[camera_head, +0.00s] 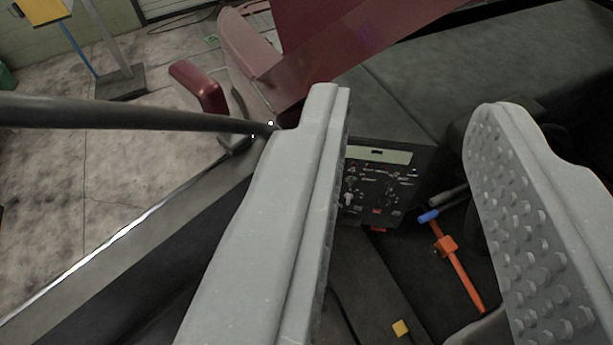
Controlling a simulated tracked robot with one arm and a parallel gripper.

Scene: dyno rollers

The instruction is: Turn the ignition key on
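My gripper (410,105) is open, with its two pale grey fingers wide apart and nothing held between them. The inner face of the right finger shows rows of bumps. A dark control panel (385,190) shows between the fingers, below and beyond the tips, partly covered by the left finger. It has a pale display strip, white markings and small switches, with a small red part near its lower edge. I cannot make out the ignition key for sure; it may be too small to tell or hidden behind a finger.
An orange lever (461,272) and a blue-tipped part (428,216) stand right of the panel. A dark bar (130,113) crosses at left. A dark green-grey surface (480,65) lies beyond. Concrete floor (120,180) is open at left.

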